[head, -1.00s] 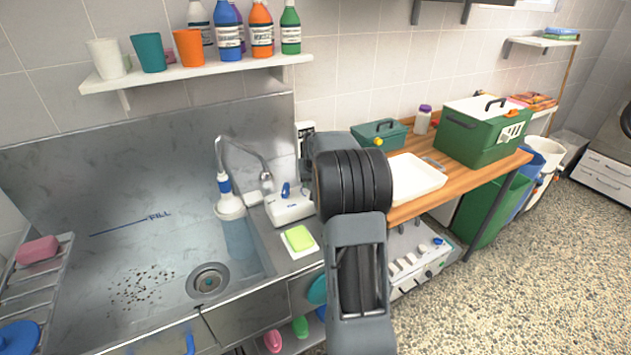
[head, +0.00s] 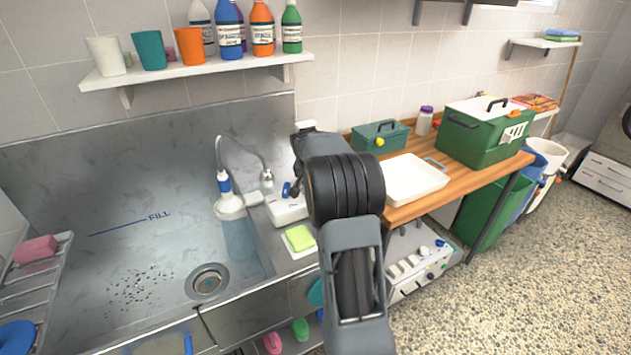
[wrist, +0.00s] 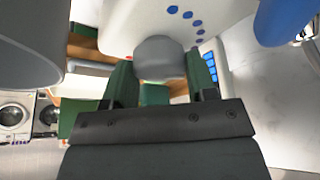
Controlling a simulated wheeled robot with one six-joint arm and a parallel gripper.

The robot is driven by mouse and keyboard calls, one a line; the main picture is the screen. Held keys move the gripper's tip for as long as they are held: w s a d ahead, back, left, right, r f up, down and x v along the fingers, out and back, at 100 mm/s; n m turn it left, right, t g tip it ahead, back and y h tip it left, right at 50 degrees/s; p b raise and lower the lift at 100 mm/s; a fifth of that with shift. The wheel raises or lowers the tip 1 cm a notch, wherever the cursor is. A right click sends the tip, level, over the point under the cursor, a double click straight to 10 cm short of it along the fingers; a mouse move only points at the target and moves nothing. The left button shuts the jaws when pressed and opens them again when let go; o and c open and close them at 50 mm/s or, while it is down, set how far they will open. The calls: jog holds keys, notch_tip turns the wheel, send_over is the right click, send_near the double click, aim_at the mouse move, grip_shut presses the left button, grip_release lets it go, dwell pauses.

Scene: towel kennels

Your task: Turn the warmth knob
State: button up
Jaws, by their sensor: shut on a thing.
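The warmth knob is a grey round knob (wrist: 160,50) on a white unit (wrist: 125,22) marked with a row of blue dots, seen close in the wrist view. My gripper (wrist: 159,68) has one finger on each side of the knob and is shut on it. In the head view the white unit (head: 289,212) stands on the sink's right edge with a blue part (head: 286,190) on top. My arm hides the unit's right side, the knob and most of my gripper there.
A white tray (head: 413,182) and green boxes (head: 483,135) stand on the wooden bench to the right. The sink basin is open.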

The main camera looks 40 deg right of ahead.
jog(key=o, duration=0.9)
jog(key=shift+r, duration=0.1)
jog(key=v, duration=1.3)
jog(key=shift+r, duration=0.3)
jog(key=shift+a, duration=0.1)
jog(key=s+a+f+n+y, duration=0.1)
jog(key=s+a+f+n, duration=0.3)
jog(key=s+a, duration=0.7)
jog(key=s+a+f+n+y, duration=0.2)
jog(key=s+a+f+n, duration=0.3)
jog(key=s+a, duration=0.5)
jog(key=shift+s+a+n+t+y+p, duration=0.35)
jog(key=shift+a+n, duration=0.25)
jog(key=shift+n, duration=0.3)
